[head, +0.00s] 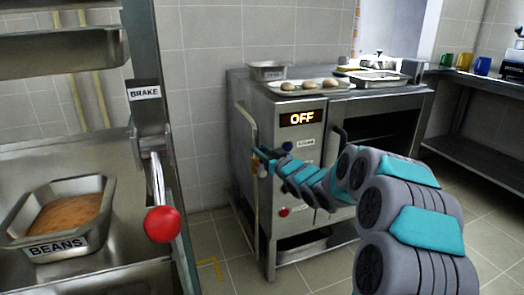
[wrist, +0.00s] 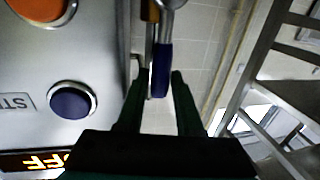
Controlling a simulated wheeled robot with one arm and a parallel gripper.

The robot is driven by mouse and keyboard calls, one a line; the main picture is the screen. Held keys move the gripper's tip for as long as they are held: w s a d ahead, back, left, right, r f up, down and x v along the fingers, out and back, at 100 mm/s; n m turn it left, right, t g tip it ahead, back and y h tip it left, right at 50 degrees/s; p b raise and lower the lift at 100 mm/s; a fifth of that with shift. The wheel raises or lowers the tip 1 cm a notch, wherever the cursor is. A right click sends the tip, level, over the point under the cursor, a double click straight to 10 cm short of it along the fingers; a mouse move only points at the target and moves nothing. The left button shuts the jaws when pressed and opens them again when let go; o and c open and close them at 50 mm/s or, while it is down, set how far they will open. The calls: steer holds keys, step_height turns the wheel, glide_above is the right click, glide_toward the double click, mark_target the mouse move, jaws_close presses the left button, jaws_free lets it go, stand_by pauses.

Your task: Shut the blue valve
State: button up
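The blue valve's lever (wrist: 162,68) shows in the wrist view as a straight dark-blue handle on a metal stem, beside the side edge of a steel cabinet. My gripper (wrist: 158,78) is open in the wrist view, with a finger on either side of the lever's free end. Gaps show between the lever and both fingers, and I cannot tell whether either touches it. In the head view my gripper (head: 261,158) is at the cabinet's front left corner, by a thin pipe. There my gripper and wrist largely hide the valve.
The steel cabinet (head: 298,175) has a display reading OFF and a blue button (wrist: 72,101). Buns lie on a tray (head: 327,85) on top. At left are a BRAKE lever with a red knob (head: 162,224) and a BEANS pan (head: 98,232). Floor is clear between.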

steer(key=shift+c, duration=0.3)
jaws_close()
stand_by(1.1)
